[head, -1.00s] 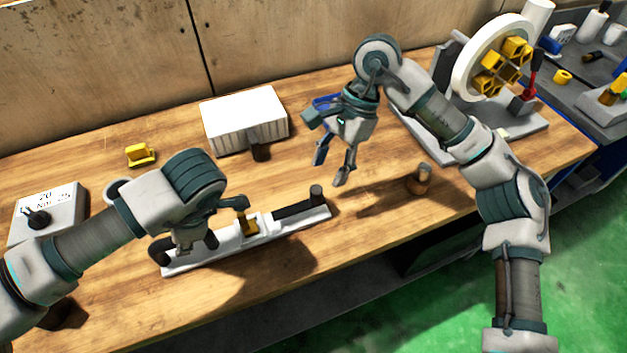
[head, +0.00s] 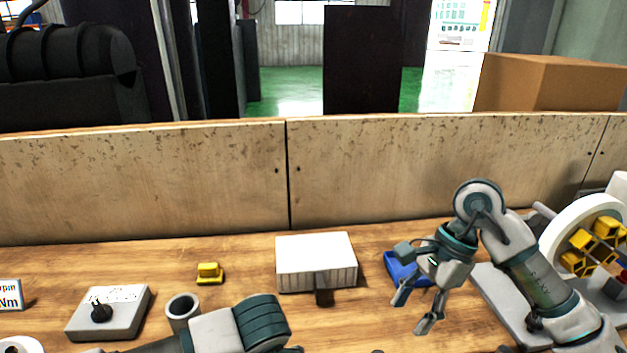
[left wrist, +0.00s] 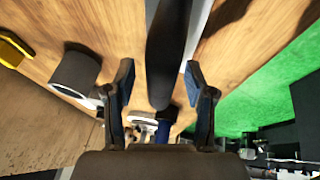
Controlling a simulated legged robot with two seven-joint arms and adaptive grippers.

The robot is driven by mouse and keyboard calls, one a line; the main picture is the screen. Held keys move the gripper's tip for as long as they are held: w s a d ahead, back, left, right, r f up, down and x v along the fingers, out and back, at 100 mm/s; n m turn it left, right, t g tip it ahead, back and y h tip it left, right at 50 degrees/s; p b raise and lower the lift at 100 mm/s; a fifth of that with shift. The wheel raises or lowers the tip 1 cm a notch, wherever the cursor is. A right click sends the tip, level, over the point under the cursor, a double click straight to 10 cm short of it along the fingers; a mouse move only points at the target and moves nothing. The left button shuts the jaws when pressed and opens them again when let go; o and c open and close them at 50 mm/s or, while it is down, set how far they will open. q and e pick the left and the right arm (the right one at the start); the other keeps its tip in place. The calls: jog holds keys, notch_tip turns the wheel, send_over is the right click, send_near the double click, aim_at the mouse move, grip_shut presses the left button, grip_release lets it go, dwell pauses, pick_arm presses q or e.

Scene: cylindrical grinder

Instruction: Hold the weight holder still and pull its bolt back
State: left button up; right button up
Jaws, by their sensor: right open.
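The long pale fixture that I take for the weight holder lies below the head view now. In the left wrist view a strip of its pale body (left wrist: 201,18) shows beside a thick black handle (left wrist: 168,50). My left gripper (left wrist: 162,85) is open, its two fingers on either side of the handle in that picture, with gaps showing. I cannot tell whether it touches the handle. The bolt cannot be made out. My right gripper (head: 414,310) is open and empty above the table, in front of a blue object (head: 405,270).
A white ribbed box (head: 316,262), a yellow block (head: 209,273), a grey tube (head: 182,310) and a grey dial box (head: 110,311) stand on the table. A white ring with yellow pieces (head: 590,245) is at the right. A wooden panel (head: 140,180) closes the back.

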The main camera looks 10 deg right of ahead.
pick_arm(q)
jog(key=shift+r, duration=0.1)
jog(key=v, duration=1.2)
